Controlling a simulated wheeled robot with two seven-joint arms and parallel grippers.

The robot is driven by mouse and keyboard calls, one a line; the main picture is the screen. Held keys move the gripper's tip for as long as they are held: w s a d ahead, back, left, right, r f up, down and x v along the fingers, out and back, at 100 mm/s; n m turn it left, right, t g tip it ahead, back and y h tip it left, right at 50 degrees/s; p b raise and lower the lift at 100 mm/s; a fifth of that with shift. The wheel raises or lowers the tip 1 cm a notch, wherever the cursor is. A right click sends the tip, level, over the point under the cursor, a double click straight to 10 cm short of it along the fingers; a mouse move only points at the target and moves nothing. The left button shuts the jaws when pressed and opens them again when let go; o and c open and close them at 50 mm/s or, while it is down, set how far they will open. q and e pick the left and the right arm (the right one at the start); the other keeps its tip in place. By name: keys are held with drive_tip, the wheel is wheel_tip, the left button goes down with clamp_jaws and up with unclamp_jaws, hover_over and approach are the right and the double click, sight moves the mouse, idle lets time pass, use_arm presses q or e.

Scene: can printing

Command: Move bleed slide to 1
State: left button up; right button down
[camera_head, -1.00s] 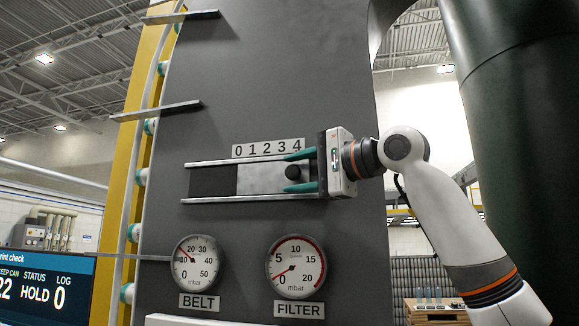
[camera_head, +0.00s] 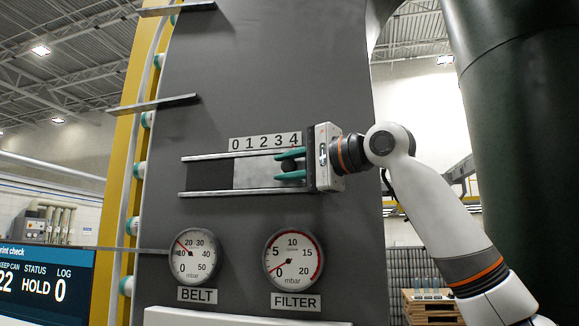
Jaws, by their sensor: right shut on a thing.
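The bleed slide (camera_head: 255,175) is a light metal plate between two horizontal rails on a dark grey panel. Its left edge lies below the 0 of the number strip (camera_head: 265,143), which reads 0 to 4. Its dark round knob (camera_head: 290,165) is below the 4. My right gripper (camera_head: 290,165) comes in from the right, with teal fingers above and below the knob, shut on it. The fingers partly hide the knob, and the gripper body hides the rails' right ends. My left gripper is not in view.
A dark gap (camera_head: 207,177) lies between the rails left of the plate. Below are the BELT gauge (camera_head: 195,256) and the FILTER gauge (camera_head: 293,259). Metal ledges (camera_head: 155,104) stick out at upper left. A screen (camera_head: 45,287) stands at lower left.

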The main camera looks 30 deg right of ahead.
drive_tip(key=w+a+p, duration=0.2)
drive_tip(key=w+a, duration=0.4)
drive_tip(key=w, duration=0.1)
drive_tip(key=shift+w, duration=0.1)
drive_tip(key=c, duration=1.2)
unclamp_jaws()
drive_tip(key=b+v, duration=0.4)
drive_tip(key=v, duration=0.6)
drive_tip(key=shift+s+d, duration=0.1)
drive_tip(key=shift+s, duration=0.25)
drive_tip(key=shift+s+d+b, duration=0.2)
drive_tip(key=shift+s+b, duration=0.1)
drive_tip(key=shift+s, duration=0.3)
